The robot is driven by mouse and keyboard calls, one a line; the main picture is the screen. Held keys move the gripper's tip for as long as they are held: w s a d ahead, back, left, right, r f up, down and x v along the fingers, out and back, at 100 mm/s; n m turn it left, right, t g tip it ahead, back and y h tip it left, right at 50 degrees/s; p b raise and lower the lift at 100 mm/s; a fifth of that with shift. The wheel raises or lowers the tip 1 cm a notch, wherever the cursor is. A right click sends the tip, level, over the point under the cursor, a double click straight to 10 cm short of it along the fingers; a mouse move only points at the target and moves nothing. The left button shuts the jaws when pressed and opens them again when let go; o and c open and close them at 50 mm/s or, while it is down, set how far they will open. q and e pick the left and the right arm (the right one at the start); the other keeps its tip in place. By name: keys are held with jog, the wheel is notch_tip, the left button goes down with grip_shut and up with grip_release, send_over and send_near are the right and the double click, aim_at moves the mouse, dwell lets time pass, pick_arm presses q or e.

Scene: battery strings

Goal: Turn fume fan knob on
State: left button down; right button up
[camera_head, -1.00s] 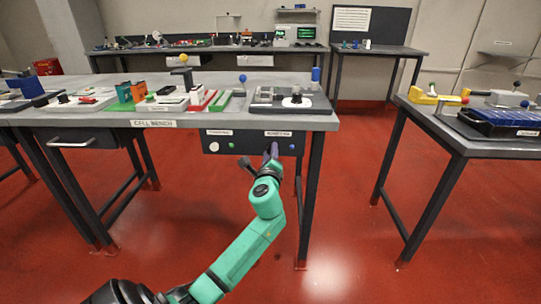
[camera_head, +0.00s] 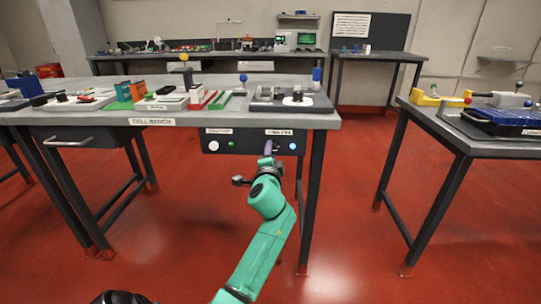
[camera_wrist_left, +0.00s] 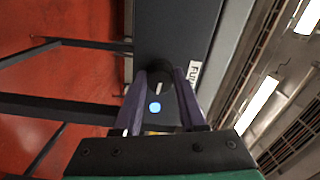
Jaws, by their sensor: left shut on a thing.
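The fume fan knob (camera_wrist_left: 157,83) is a dark round knob with a pale pointer line, on a dark panel in the left wrist view. The line looks slightly tilted there. My left gripper (camera_wrist_left: 158,76) has its two purple fingers on either side of the knob, shut on it. In the head view the left gripper (camera_head: 268,151) reaches the front of the panel (camera_head: 216,145) under the bench top, and it mostly hides the knob. A label (camera_head: 278,132) sits above. A lit blue button (camera_head: 292,146) is right of the gripper. My right gripper is not in view.
The cell bench (camera_head: 100,116) carries several parts and fixtures above the panel. A drawer handle (camera_head: 67,143) is at the left and a bench leg (camera_head: 315,200) at the right. A second table (camera_head: 450,140) stands right, with open red floor between.

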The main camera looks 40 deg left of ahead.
pick_arm(q)
jog(key=shift+f+n, duration=0.2)
jog(key=shift+n, duration=0.4)
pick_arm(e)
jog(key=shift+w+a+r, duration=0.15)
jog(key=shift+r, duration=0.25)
pick_arm(q)
jog(key=shift+c, duration=2.3)
grip_release()
jog(key=shift+d, duration=0.1)
jog(key=shift+r, duration=0.1)
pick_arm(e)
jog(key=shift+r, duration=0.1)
